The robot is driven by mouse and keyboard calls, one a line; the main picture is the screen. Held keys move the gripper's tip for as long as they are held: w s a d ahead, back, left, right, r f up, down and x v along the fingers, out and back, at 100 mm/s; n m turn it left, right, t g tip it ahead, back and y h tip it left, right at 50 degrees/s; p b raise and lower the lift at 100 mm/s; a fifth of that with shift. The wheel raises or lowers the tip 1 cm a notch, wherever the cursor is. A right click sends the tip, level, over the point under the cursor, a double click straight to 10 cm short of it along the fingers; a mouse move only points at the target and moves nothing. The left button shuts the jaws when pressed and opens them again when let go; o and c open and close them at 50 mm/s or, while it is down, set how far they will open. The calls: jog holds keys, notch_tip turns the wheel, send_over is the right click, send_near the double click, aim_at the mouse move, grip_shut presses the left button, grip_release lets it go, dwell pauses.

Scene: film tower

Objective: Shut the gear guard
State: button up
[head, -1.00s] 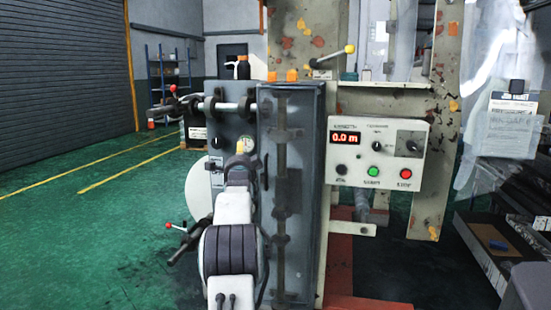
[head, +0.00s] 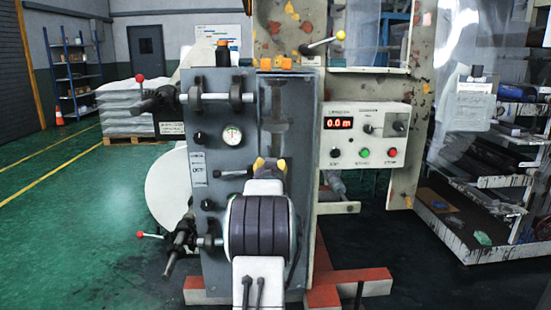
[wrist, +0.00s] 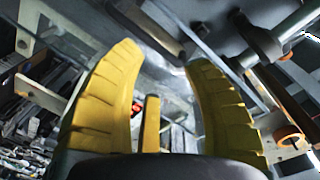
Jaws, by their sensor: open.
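The gear guard appears to be the tall, narrow, see-through grey panel (head: 298,125) on the right part of the machine's front in the head view. Dark shafts or gears show dimly through it. My arm hides its lower part, and I cannot tell how far it stands open. My gripper (head: 269,166) is in front of the machine, near the panel's left side. A glassy pane and metal bars lie beyond the fingers; contact is not visible.
A control box (head: 364,136) reading 0.0 m juts out at the right. Red-tipped levers (head: 150,236) stick out at the left, near a pressure gauge (head: 232,135). Red floor beams (head: 350,283) lie at the machine's foot. Open green floor (head: 80,220) is at the left.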

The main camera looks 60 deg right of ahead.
jog(key=shift+w+d+r+n+h+b, duration=0.15)
jog(key=shift+w+d+n, duration=0.4)
jog(key=shift+d+n, duration=0.55)
jog(key=shift+w+d+r+n+h+b, duration=0.15)
jog(key=shift+w+d+n, duration=0.4)
jog(key=shift+d+n, duration=0.6)
jog(key=shift+w+d+r+n+b, duration=0.1)
jog(key=shift+w+d+n+b, duration=0.15)
jog(key=shift+w+d+n, duration=0.6)
jog(key=shift+o, duration=0.3)
jog(key=shift+s+d+n, duration=0.15)
jog(key=shift+s+n, duration=0.15)
jog(key=shift+n, duration=0.1)
jog(key=c, duration=0.9)
grip_shut()
jog(key=shift+w, duration=0.1)
